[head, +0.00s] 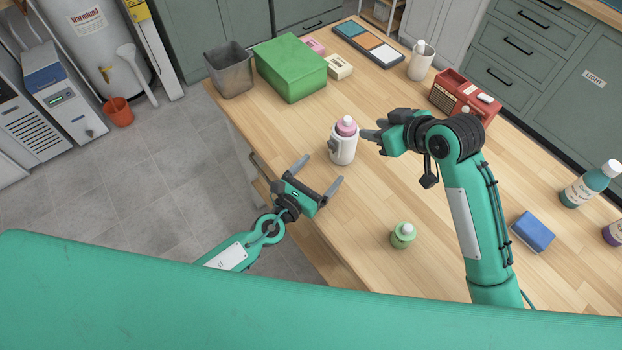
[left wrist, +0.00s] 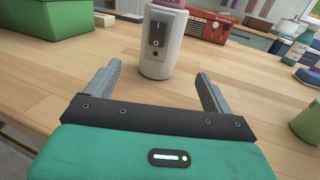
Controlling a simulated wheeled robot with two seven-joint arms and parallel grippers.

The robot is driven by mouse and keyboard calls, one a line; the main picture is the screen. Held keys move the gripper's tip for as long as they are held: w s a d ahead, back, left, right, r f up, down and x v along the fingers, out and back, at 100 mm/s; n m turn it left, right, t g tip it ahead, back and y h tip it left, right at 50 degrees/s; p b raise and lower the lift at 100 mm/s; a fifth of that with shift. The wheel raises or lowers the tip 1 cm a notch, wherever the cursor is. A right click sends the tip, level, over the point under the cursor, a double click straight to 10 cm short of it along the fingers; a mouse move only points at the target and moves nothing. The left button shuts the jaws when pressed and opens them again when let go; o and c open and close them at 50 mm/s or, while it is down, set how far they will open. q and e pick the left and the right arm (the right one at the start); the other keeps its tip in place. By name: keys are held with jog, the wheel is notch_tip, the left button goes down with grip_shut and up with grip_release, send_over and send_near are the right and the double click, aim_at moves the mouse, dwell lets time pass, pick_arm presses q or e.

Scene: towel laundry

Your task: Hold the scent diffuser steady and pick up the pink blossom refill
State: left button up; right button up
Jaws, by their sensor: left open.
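The scent diffuser (head: 342,149) is a white upright cylinder on the wooden table, with a dark switch panel on its side. The pink blossom refill (head: 346,126) sits in its top. My left gripper (head: 320,174) is open and empty, short of the diffuser at the table's left edge. In the left wrist view the diffuser (left wrist: 160,50) stands beyond and between the spread fingers, apart from them, and the refill (left wrist: 170,3) is cut by the top edge. My right gripper (head: 368,134) is just right of the diffuser, its fingers pointing at it; their gap is unclear.
A green refill bottle (head: 402,236) and a blue block (head: 533,231) stand nearer. Teal bottle (head: 590,185) is at right. Table around the diffuser is mostly clear.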

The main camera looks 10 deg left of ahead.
aim_at(343, 146)
pick_arm(q)
jog(key=x, duration=1.1)
jog(key=shift+f, duration=0.1)
jog(key=shift+a, duration=0.1)
